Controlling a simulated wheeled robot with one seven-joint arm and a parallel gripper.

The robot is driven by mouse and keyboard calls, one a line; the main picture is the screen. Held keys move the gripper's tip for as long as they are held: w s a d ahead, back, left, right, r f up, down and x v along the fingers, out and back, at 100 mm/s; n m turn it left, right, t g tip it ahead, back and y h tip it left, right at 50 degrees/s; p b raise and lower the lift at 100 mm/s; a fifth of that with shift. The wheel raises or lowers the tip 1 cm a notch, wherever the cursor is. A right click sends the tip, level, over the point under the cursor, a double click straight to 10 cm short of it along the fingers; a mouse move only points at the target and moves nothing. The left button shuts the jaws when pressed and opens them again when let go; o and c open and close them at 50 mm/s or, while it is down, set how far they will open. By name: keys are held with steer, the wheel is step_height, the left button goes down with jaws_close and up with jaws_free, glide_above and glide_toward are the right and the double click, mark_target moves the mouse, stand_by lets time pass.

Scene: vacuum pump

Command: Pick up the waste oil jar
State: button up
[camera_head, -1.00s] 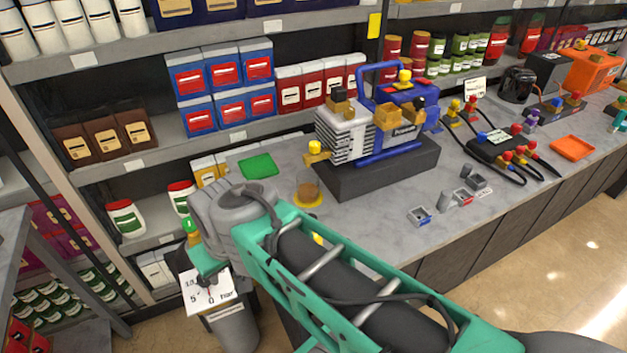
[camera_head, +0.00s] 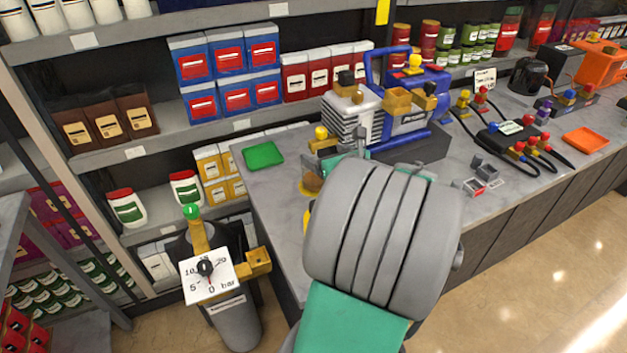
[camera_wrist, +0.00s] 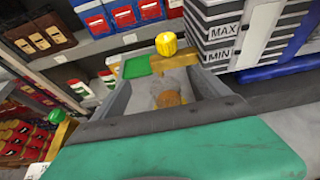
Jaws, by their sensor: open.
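The waste oil jar (camera_head: 311,183) is a small clear jar with brown oil. It stands on a yellow disc (camera_head: 305,192) at the counter's left part, partly covered by my arm in the head view. In the wrist view the jar (camera_wrist: 168,98) shows between the two grey fingers of my gripper (camera_wrist: 165,88), which are apart and empty. I cannot tell how far the jar is from the fingertips. The yellow-knobbed drain tap (camera_wrist: 167,46) of the blue and grey pump (camera_head: 355,122) is just beyond the jar.
A green tray (camera_head: 263,154) lies left of the jar on the grey counter (camera_head: 277,205). The pump stands close on the right. A bin-like stand with a gauge card (camera_head: 207,276) is left of the counter. Stocked shelves (camera_head: 120,155) rise behind.

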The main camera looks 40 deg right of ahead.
mark_target(314, 175)
step_height(314, 175, down, 8)
steer(key=shift+f+b, duration=0.1)
steer(key=shift+b, duration=0.3)
steer(key=x, duration=0.7)
steer(key=shift+w, duration=0.3)
steer(key=shift+r, duration=0.25)
steer(key=shift+c, duration=0.4)
steer(key=c, duration=1.7)
